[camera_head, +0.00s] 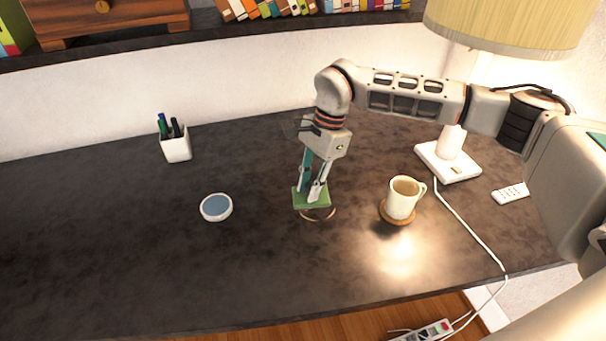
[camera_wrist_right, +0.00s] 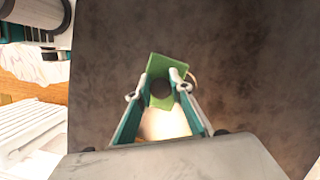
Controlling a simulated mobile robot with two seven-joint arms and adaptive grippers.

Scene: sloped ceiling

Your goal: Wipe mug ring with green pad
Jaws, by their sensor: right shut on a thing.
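The green pad (camera_head: 312,200) is at the middle of the dark desk, at the tips of my right gripper (camera_head: 316,192). My right gripper is shut on the pad from above. The mug ring (camera_head: 327,218) is a brownish stain on the desk; the pad covers part of it, and its front and right arc shows. In the right wrist view the pad (camera_wrist_right: 166,75) sits between and beyond the fingertips (camera_wrist_right: 160,90), with a bit of the ring (camera_wrist_right: 192,77) to its right. A pale mug (camera_head: 403,199) stands upright on a brown coaster (camera_head: 397,217) to the right. My left gripper does not show.
A white pen cup (camera_head: 176,148) stands at the back left, and a round white-rimmed blue disc (camera_head: 216,207) lies left of the pad. A lamp (camera_head: 449,155), its cord and a white remote-like object (camera_head: 511,194) are at the right. The desk's front left is clear.

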